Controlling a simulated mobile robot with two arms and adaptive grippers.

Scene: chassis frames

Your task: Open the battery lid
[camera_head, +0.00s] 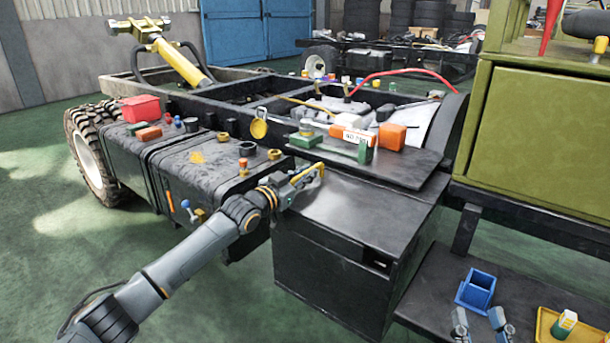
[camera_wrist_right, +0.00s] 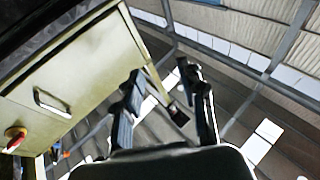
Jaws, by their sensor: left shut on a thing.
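The black battery box (camera_head: 325,275) stands below the truck frame in the head view. Its flat black battery lid (camera_head: 365,212) lies over the top and looks closed. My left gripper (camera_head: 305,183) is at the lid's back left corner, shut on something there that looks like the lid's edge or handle. A yellow piece shows at the fingers, and the exact contact is hidden. My right gripper (camera_head: 480,322) shows at the bottom right of the head view, away from the box. In the right wrist view my right gripper (camera_wrist_right: 165,95) has its fingers apart with nothing between them.
A black shelf (camera_head: 420,168) with an orange and a green part overhangs the box's back. Left of the box is a black tank (camera_head: 200,165) with small items on top. A blue bin (camera_head: 477,288) and yellow tray (camera_head: 545,325) sit at lower right. A green cabinet (camera_head: 550,135) stands right.

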